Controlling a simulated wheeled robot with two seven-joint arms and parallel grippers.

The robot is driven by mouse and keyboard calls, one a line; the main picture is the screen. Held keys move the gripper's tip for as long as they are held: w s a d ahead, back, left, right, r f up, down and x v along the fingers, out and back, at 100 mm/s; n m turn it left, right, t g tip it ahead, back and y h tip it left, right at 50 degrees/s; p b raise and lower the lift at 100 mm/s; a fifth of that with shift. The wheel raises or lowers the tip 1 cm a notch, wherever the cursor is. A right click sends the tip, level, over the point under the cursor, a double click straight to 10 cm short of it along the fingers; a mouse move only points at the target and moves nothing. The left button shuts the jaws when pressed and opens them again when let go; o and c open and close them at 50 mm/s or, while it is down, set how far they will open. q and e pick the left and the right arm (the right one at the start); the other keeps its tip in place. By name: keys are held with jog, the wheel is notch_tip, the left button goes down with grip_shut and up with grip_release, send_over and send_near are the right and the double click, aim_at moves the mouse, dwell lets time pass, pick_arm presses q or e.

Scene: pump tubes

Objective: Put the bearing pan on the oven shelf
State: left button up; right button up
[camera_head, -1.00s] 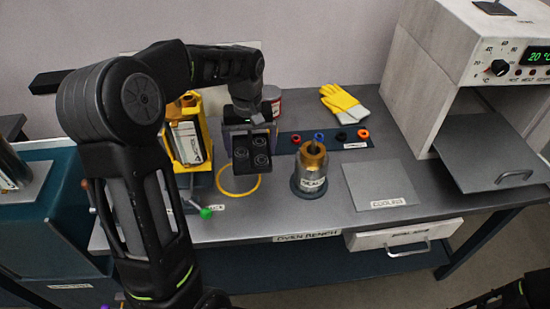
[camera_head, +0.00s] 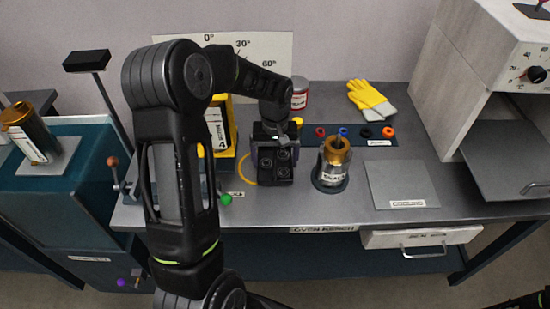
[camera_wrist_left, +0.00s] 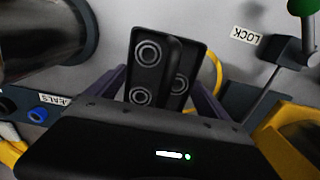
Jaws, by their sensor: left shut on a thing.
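The bearing pan (camera_head: 273,165), a small dark tray with three round bearings, is in the middle left of the bench in the head view. My left gripper (camera_head: 275,140) is shut on it from the far side. In the left wrist view the pan (camera_wrist_left: 165,72) sits between the gripper's two purplish fingers (camera_wrist_left: 158,92). The pan overlaps a yellow ring marked on the bench; whether it touches the bench I cannot tell. The oven (camera_head: 500,60) stands at the right, its front open, with a grey shelf panel (camera_head: 505,160) with a handle extending out.
A brass-and-steel canister (camera_head: 334,166) stands just right of the pan. Farther right lies a grey cooling plate (camera_head: 402,180). Yellow gloves (camera_head: 371,100) and small coloured seals (camera_head: 364,133) are behind. A green-knobbed lever (camera_head: 225,198) and a yellow stand (camera_head: 219,125) are left.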

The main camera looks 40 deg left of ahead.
pick_arm(q)
jog(key=shift+f, duration=0.15)
jog(key=shift+f, duration=0.15)
jog(key=o, duration=1.4)
jog(key=shift+o, duration=0.2)
notch_tip(320, 180, up, 12)
jog(key=shift+r, duration=0.25)
